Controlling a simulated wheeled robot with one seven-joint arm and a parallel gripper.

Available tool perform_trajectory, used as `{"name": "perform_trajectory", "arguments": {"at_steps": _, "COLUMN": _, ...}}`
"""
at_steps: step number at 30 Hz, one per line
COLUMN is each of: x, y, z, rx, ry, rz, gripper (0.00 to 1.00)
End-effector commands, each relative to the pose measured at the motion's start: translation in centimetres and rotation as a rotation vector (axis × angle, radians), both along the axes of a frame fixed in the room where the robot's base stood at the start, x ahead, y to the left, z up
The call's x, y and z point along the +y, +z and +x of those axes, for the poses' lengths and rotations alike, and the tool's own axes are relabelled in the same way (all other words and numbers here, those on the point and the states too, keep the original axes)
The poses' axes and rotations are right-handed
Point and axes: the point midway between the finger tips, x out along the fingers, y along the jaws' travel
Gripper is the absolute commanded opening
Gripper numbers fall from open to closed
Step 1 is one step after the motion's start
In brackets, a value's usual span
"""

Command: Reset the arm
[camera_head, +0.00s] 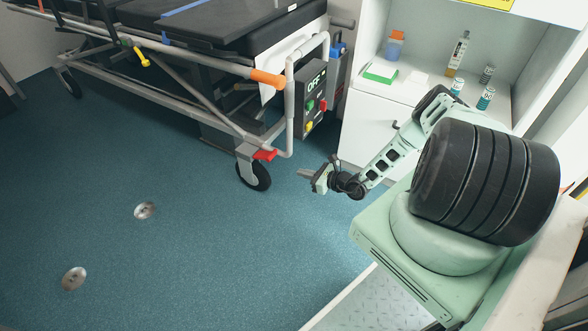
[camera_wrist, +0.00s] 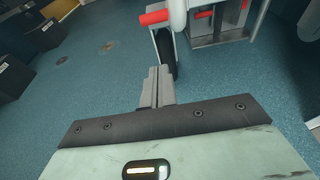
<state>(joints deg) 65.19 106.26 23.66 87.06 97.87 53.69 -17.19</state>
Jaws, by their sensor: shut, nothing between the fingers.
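My gripper (camera_head: 305,174) is at the end of my pale green arm in the head view, low over the blue floor and beside the foot end of the stretcher. It points left, away from the white cabinet. In the wrist view its two grey fingers (camera_wrist: 157,88) are together, with nothing between them. My arm reaches out from my base at the right and is bent. The gripper is apart from the stretcher's wheel and frame.
A stretcher (camera_head: 190,90) with a control box (camera_head: 310,97) stands at the back left. A white cabinet (camera_head: 367,130) with bottles and small containers on its shelf is behind my arm. The blue floor (camera_head: 190,255) at left is open, with two metal discs set in it.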

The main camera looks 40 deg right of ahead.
Motion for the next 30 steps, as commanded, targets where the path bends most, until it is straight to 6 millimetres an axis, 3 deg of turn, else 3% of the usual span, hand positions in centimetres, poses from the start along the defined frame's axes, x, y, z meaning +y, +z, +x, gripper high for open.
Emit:
{"name": "perform_trajectory", "arguments": {"at_steps": 6, "x": -0.3, "y": 0.4, "z": -0.9, "rx": -0.001, "ry": 0.001, "rz": 0.001, "gripper": 0.0}}
{"name": "perform_trajectory", "arguments": {"at_steps": 23, "x": -0.2, "y": 0.5, "z": -0.8, "rx": -0.002, "ry": 0.006, "rz": -0.002, "gripper": 0.0}}
{"name": "perform_trajectory", "arguments": {"at_steps": 26, "x": 0.7, "y": 1.9, "z": 0.0, "rx": -0.016, "ry": 0.07, "rz": -0.025, "gripper": 0.0}}
{"name": "perform_trajectory", "arguments": {"at_steps": 30, "x": 4.6, "y": 7.0, "z": 2.2, "rx": -0.064, "ry": 0.3, "rz": -0.106, "gripper": 0.0}}
